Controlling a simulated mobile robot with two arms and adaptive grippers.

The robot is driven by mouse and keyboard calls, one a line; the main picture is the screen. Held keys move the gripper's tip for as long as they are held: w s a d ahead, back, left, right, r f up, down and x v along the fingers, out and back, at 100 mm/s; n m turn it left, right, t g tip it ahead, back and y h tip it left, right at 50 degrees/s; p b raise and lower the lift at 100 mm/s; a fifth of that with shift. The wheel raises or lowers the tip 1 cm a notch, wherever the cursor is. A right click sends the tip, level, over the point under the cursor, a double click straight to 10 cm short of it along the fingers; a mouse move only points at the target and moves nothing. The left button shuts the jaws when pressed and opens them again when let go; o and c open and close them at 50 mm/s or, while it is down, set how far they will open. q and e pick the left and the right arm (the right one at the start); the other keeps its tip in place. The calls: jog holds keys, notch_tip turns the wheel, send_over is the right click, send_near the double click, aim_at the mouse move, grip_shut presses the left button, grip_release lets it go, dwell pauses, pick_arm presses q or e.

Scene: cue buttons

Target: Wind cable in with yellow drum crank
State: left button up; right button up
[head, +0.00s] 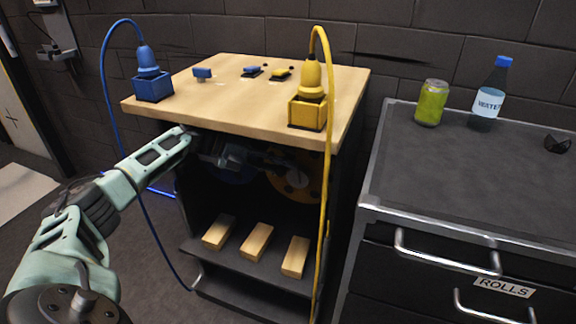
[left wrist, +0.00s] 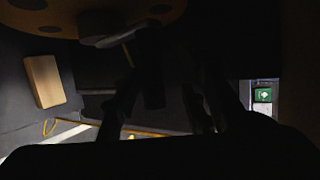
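The yellow drum (head: 287,186) sits in the dark space under the wooden top, partly hidden by my arm. It also shows along the top of the left wrist view (left wrist: 60,15). A grey crank arm (left wrist: 110,38) lies across its face, and a dark post, seemingly the crank handle (left wrist: 152,75), stands out from it. My left gripper (head: 268,163) reaches under the top in front of the drum. Its dark fingers stand apart on either side of the post; shadow hides any contact. The yellow cable (head: 327,130) runs from the yellow plug over the front edge and down. My right gripper is out of view.
The wooden top (head: 225,100) overhangs my left gripper closely. A blue drum (head: 230,175) is mostly hidden beside the yellow one. Wooden blocks (head: 257,242) lie on the shelf below. A blue cable (head: 108,95) hangs at left. A drawer cabinet (head: 450,185) stands at right.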

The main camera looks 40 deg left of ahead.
pick_arm(q)
jog(key=s+a, duration=0.7)
jog(key=a, duration=0.2)
jog(key=shift+s+a, duration=0.4)
jog(key=shift+r, duration=0.1)
jog(key=shift+c, duration=0.4)
